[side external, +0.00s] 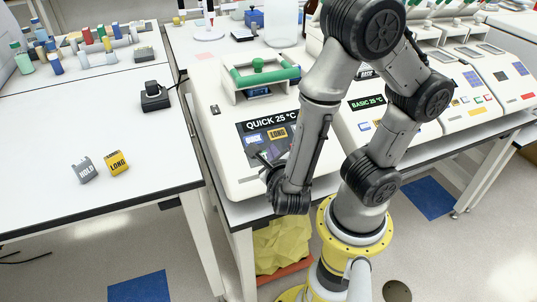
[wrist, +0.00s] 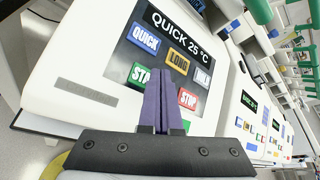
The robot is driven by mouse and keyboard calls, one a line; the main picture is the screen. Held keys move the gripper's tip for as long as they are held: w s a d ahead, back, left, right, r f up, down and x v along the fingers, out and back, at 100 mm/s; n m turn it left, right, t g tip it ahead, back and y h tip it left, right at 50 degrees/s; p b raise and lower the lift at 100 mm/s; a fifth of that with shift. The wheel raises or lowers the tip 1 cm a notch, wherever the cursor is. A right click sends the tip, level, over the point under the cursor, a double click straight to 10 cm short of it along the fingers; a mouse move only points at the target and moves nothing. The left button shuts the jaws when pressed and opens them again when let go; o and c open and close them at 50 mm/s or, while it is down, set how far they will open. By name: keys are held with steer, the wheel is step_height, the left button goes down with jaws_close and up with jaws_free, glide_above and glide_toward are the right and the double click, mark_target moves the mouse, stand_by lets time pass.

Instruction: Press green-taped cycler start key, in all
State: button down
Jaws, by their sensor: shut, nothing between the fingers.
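The nearest cycler (side external: 222,140) is a white machine with a green handle bar on top. Its dark panel reads "QUICK 25 °C" and also shows in the wrist view (wrist: 195,62). In the side view my gripper (side external: 264,158) is partly hidden by my arm. I cannot make out distinct green tape.
A blue QUICK key (wrist: 145,39) sits at the panel's upper left. A second cycler (side external: 345,128), reading "BASIC 25 °C", stands to the right, with more beyond. HOLD (side external: 85,170) and LONG (side external: 117,163) blocks lie on the left table (side external: 60,130), which has free room.

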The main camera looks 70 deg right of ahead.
steer(key=shift+w+d+f, duration=0.1)
steer(key=shift+d+f, duration=0.05)
steer(key=shift+f, duration=0.25)
steer(key=shift+w+f, duration=0.1)
steer(key=shift+f, duration=0.2)
stand_by(0.9)
steer(key=shift+r, duration=0.15)
steer(key=shift+s+r, duration=0.25)
steer(key=shift+r, duration=0.3)
steer(key=r, duration=0.1)
steer(key=s+a+r, duration=0.1)
steer(key=r, duration=0.2)
steer(key=shift+s+a+r, duration=0.25)
steer(key=shift+a, duration=0.15)
stand_by(0.7)
